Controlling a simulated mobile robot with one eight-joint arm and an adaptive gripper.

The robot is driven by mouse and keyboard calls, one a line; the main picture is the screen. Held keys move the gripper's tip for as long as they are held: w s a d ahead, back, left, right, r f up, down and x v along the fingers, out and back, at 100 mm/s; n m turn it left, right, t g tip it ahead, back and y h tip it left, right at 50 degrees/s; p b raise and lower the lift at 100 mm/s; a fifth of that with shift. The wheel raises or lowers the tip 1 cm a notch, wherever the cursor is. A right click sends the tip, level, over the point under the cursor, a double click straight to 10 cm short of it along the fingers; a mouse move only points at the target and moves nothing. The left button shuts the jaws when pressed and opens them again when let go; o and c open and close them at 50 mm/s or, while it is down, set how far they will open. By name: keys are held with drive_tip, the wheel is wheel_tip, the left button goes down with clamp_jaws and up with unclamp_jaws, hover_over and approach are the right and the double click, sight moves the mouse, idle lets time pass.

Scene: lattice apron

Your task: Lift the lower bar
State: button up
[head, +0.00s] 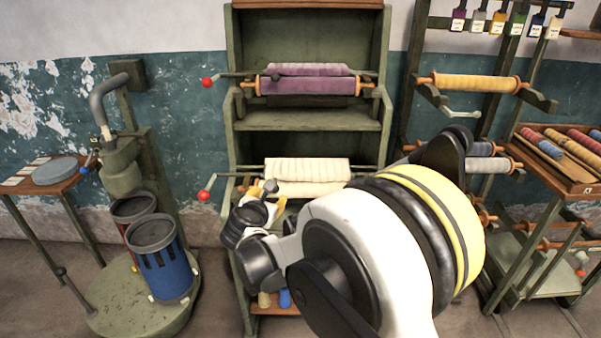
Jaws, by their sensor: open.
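The green wooden rack (232,130) has two roller levels. On the lower level, a thin bar with a red ball end (203,195) sticks out to the left beside cream cloth rollers (305,170). The rest of this lower bar is partly hidden behind my arm. The upper bar has a red ball end (207,83) too and lies by purple rollers (310,86). My gripper (262,197) is open in front of the left part of the lower rollers. Its fingers are small and partly hidden by my wrist, so I cannot tell whether they touch the bar.
On the left stand a green pump stand (130,170), a blue canister (168,270) and a small side table (35,182). On the right are a rack with a yellow roller (475,83) and a tray of coloured rolls (560,165). Some floor shows between the stand and the green rack.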

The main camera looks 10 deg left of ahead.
drive_tip(key=shift+n, duration=0.4)
drive_tip(key=b+x, duration=0.1)
drive_tip(key=x, duration=0.2)
drive_tip(key=b+x, duration=0.1)
drive_tip(key=x, duration=0.3)
drive_tip(key=a+b+x, duration=0.1)
drive_tip(key=x, duration=0.3)
drive_tip(key=shift+f, duration=0.15)
clamp_jaws()
